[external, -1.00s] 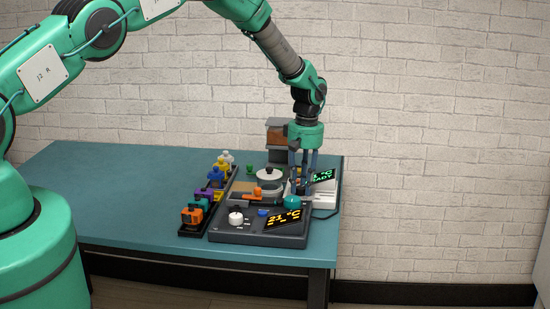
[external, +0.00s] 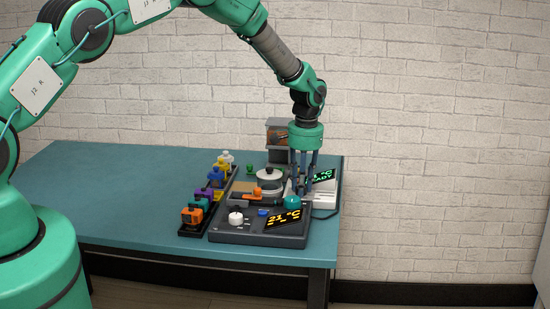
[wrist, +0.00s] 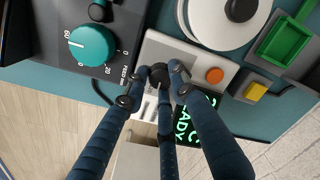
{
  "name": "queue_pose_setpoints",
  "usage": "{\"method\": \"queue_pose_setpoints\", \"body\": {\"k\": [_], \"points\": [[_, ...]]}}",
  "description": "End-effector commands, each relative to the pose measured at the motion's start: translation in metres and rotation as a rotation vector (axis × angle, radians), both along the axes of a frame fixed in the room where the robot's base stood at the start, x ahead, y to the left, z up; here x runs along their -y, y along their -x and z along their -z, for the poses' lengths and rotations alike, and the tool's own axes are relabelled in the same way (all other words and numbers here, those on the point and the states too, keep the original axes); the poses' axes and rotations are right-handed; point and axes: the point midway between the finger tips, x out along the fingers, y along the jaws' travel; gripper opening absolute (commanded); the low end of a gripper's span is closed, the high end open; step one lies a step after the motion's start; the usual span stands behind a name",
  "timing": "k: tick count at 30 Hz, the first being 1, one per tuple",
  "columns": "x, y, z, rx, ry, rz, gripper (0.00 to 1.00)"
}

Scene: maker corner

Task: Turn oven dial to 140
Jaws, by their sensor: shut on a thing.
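A small black dial (wrist: 158,75) stands on a pale grey unit with a green display (wrist: 197,115) showing °C and READY. My gripper (wrist: 155,84) is shut on this black dial, with its dark blue fingers around the knob. The fingers hide the dial's scale and pointer, so its setting cannot be read. In the external view, my gripper (external: 302,188) points straight down over the pale unit (external: 325,200) at the right end of the table. Its fingers hide the dial there, and the green display (external: 321,176) is partly covered.
A teal dial (wrist: 92,45) marked FEED mm is close by on a dark panel. The table's left side is clear.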

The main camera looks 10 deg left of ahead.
Motion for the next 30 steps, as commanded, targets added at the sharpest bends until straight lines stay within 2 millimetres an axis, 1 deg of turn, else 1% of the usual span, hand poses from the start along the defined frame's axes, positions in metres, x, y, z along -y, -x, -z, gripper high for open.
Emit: {"method": "queue_pose_setpoints", "body": {"k": [21, 30], "points": [[-0.0017, 0.0009, 0.0004, -0.001, 0.000, 0.677, 0.00], [-0.0025, 0.0009, 0.0005, -0.003, 0.000, 0.936, 0.00]]}}
